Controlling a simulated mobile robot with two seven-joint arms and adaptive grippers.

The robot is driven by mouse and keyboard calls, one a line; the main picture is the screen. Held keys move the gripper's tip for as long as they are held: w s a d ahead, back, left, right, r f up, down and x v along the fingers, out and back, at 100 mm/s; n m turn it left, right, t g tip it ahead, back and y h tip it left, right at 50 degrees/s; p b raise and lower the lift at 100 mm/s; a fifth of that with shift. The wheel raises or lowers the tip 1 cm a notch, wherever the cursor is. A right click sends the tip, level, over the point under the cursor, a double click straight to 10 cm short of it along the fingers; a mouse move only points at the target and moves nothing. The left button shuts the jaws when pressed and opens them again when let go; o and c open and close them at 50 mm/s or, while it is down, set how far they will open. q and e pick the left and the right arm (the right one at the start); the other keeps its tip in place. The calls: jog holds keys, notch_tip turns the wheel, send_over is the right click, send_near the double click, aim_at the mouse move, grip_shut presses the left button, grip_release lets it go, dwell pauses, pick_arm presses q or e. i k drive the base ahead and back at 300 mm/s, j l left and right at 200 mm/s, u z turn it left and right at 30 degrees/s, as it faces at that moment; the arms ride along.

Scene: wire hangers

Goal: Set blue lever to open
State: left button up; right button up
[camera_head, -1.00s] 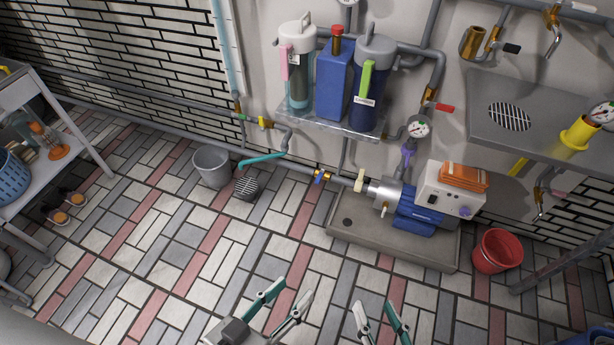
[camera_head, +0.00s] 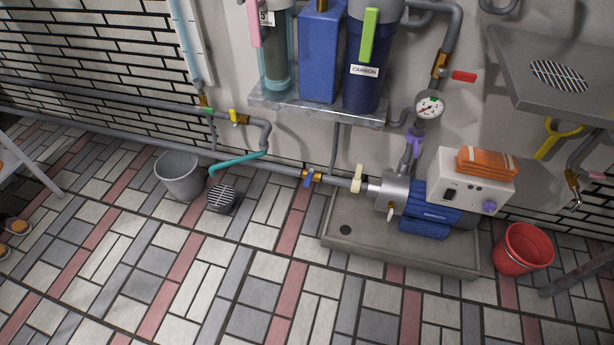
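A small blue lever (camera_head: 308,178) sits on a brass valve (camera_head: 316,176) in the grey pipe low along the wall, left of the pump. The lever looks tilted across the pipe, but it is too small to tell its exact setting. A cream lever (camera_head: 357,178) stands upright on the same pipe to its right. Neither of my grippers shows in the head view now, so I cannot see whether they are open or shut.
The blue pump (camera_head: 431,203) stands in a grey tray (camera_head: 400,257) on the floor. A grey bucket (camera_head: 180,178) and a drain grate (camera_head: 222,198) are left of the valve. A metal shelf (camera_head: 262,99) with filters overhangs it. The tiled floor in front is free.

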aim_at(306, 183)
jog(key=i+z, duration=0.35)
jog(key=i+j+z, duration=0.3)
jog(key=i, duration=0.2)
jog(key=i+j+z, duration=0.35)
jog(key=i+l, duration=0.1)
jog(key=l, duration=0.15)
jog(key=u, duration=0.05)
